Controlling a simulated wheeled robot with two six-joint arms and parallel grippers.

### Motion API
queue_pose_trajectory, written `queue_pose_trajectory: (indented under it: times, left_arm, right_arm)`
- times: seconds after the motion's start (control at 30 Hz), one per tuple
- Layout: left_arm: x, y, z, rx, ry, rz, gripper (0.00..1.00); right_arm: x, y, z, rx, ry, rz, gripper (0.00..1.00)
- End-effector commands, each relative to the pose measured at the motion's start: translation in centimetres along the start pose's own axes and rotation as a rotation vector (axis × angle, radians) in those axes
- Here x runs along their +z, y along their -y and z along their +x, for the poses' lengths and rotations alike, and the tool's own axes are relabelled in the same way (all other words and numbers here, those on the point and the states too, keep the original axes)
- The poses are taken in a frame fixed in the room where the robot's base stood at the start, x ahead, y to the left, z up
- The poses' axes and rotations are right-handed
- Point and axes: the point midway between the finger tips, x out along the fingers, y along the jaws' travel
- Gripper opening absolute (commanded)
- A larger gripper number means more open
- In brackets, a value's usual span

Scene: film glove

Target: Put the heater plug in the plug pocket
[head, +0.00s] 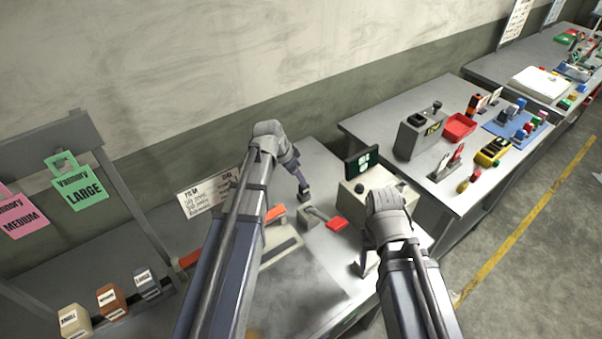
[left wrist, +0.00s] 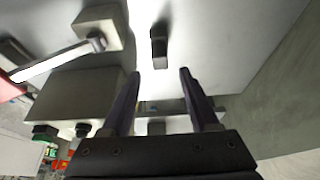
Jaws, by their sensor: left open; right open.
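In the left wrist view, the two dark fingers of my left gripper (left wrist: 157,80) are apart with nothing between them. A small dark block (left wrist: 158,45) stands on the pale tabletop ahead of the gap; it may be the heater plug, but I cannot be sure. In the head view my left gripper (head: 304,192) hangs low over the bench, beside the lever's base. My right gripper (head: 366,263) is open over the bench's right front part, with no object visible in it. I cannot make out the plug pocket in either view.
A lever with a red handle (head: 336,224) lies close to the left gripper; its block base (left wrist: 100,27) shows in the wrist view. A beige box (head: 375,182) with a dark green display (head: 362,162) stands right of it. A second table (head: 455,190) holds several items.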

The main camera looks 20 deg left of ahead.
Motion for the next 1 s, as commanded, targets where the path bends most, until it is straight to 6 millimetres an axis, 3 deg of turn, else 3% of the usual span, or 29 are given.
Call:
queue_pose_trajectory:
  times: [0.03,0.23,0.87,1.0]
  left_arm:
    - [-0.2,-0.1,-1.7,0.000,0.000,-0.001,0.61]
    - [-0.1,-0.1,-4.2,0.000,0.000,0.000,0.61]
    - [0.0,0.0,-4.8,0.000,0.000,0.001,0.61]
    - [-0.7,0.0,-6.5,0.000,0.000,0.001,0.61]
  right_arm:
    - [0.1,-0.2,-1.6,0.000,0.000,0.000,0.61]
    - [0.2,-0.4,-3.9,-0.001,0.000,0.002,0.61]
    - [0.3,-0.4,-4.4,-0.001,0.000,0.005,0.61]
    - [0.4,-0.6,-6.2,-0.001,0.000,0.005,0.61]
